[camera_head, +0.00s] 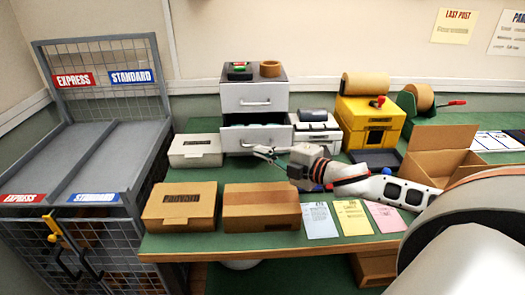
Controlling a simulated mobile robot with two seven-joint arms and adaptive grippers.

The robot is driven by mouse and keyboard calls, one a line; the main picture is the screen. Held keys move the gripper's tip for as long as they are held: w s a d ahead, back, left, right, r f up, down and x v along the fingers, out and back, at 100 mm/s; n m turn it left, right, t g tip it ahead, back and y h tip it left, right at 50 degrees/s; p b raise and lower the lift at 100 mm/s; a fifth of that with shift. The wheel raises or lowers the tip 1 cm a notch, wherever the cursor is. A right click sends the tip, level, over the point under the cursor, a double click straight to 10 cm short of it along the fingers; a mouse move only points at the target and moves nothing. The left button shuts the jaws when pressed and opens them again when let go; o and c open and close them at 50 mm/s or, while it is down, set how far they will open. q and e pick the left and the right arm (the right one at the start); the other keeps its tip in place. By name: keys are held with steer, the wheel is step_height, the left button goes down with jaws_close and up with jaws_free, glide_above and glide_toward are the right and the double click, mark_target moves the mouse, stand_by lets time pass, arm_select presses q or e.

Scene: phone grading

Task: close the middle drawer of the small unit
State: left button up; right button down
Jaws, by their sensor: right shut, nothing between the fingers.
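The small drawer unit (288,92) stands at the back of the green bench, with a dark top and pale fronts. Its upper drawer (254,97) is flush with the unit. The drawer below it, the middle drawer (238,141), is pulled out towards me, and pale things show inside. Anything lower on the unit is hidden. My right gripper (260,153) reaches in from the right and is shut and empty. It is in front of the middle drawer's front, near its lower edge; I cannot tell whether it touches. My left gripper is out of view.
A white box (195,150) stands left of the unit. A printer-like device (317,130) and a yellow machine (369,125) stand right of it. Two cardboard boxes (180,206) (262,208) lie in front. An open carton (437,155) is at right, beyond my arm.

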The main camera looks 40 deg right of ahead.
steer(key=shift+w+d+f, duration=0.2)
steer(key=shift+w+d, duration=0.25)
steer(key=shift+w, duration=0.35)
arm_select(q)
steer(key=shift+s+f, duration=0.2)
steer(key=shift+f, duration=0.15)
arm_select(e)
steer(key=shift+w, duration=0.1)
